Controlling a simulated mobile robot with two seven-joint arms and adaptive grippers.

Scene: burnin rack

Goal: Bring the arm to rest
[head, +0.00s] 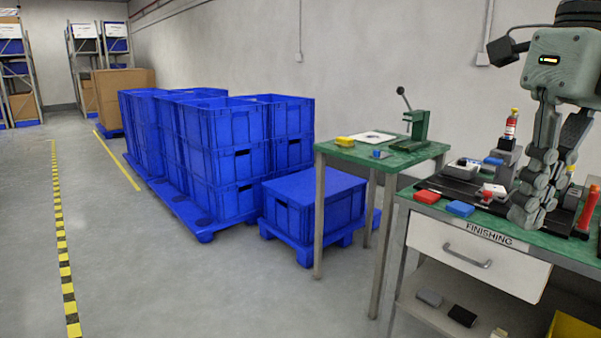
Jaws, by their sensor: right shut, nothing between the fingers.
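My right gripper (524,215) shows at the right of the head view, pointing down over the green-topped workbench (559,246) marked FINISHING. Its fingers are together with nothing between them. The fingertips are low, close to the bench's front edge; I cannot tell whether they touch the top. My left gripper is not in view.
A smaller green table (397,157) carries a press (416,124).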

